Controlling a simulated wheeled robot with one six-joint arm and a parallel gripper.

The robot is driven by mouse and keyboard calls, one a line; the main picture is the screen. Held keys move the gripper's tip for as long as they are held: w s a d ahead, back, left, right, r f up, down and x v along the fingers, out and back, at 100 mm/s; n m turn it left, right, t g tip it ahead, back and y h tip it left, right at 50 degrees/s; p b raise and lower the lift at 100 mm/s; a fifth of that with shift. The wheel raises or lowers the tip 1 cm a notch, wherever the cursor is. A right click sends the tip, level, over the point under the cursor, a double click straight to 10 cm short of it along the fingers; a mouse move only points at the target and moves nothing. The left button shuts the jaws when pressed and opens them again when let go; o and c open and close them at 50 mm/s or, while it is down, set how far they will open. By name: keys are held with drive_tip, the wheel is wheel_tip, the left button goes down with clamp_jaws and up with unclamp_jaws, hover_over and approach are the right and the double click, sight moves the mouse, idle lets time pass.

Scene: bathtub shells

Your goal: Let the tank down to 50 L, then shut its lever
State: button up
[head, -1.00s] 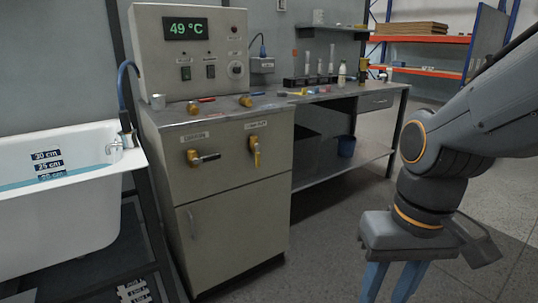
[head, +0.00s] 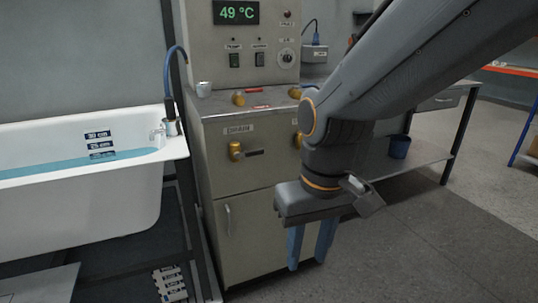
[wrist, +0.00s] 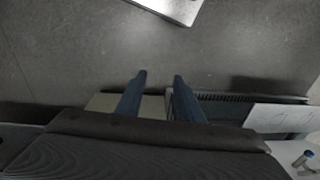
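A white bathtub (head: 130,195) at the left holds blue water (head: 60,166), its surface near the lowest depth plate. The metal cabinet (head: 262,190) right of it carries a left lever (head: 236,151), a brass knob with a dark handle level to the right, under a label that seems to read "DRAIN". A right lever (head: 298,140) is mostly hidden behind my arm. I cannot tell which lever is the tank's; no litre reading is legible. My gripper (head: 311,255) hangs in front of the cabinet below the levers, open and empty; its fingers stand apart in the wrist view (wrist: 160,78).
The cabinet's display (head: 236,12) reads 49 °C, with switches below. A bench with a blue bin (head: 398,146) stands right. Floor at the front right is clear.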

drive_tip(key=shift+w+d+f+n+t+y+p, duration=0.15)
drive_tip(key=shift+w+d+f+t+y+p, duration=1.35)
drive_tip(key=shift+w, duration=6.3)
drive_tip(key=shift+w+d+f+n+t+y+p, duration=0.15)
drive_tip(key=shift+w+d+f+t+p, duration=0.35)
drive_tip(key=shift+w+d+t+p, duration=4.7)
drive_tip(key=shift+w+a+f+n+t+y+b, duration=0.2)
drive_tip(key=shift+w+a+f+t+y, duration=1.2)
drive_tip(key=shift+w, duration=9.05)
drive_tip(key=shift+a+r+h, duration=0.4)
drive_tip(key=shift+a+h, duration=0.15)
drive_tip(key=shift+a, duration=0.05)
clamp_jaws()
